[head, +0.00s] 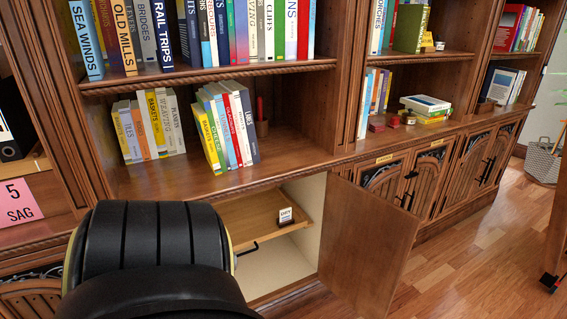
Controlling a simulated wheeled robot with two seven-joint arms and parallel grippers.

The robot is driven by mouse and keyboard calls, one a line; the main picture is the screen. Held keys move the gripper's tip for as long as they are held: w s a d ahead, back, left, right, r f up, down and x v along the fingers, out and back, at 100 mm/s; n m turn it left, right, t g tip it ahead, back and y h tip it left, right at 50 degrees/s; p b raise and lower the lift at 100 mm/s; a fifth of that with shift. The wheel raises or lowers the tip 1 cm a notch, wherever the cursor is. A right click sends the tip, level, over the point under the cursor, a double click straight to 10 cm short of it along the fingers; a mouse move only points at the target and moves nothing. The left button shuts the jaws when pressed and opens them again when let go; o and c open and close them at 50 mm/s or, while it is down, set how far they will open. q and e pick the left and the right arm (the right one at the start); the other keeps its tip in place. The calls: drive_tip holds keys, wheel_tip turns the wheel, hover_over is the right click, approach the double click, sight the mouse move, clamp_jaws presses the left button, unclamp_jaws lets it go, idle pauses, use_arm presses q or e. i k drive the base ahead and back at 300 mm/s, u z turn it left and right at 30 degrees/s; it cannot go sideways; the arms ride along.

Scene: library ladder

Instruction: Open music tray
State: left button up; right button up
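Inside an open lower cabinet of the bookcase is a light-brown wooden tray (248,213), which looks like the music tray. The cabinet door (362,245) stands swung open to the right. A large black part of my own arm covers the lower left and hides the left side of the tray and cabinet opening. Neither of my grippers shows, and I cannot tell how far out the tray is.
Bookshelves with several books (228,125) rise above the cabinet. Closed carved cabinet doors (410,178) continue to the right. The wooden floor (460,260) is clear right of the open door. A pink card (20,203) is at the left, and a grey basket (543,162) stands far right.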

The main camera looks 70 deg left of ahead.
sight(252, 219)
drive_tip(key=i, duration=1.15)
drive_tip(key=u, duration=2.25)
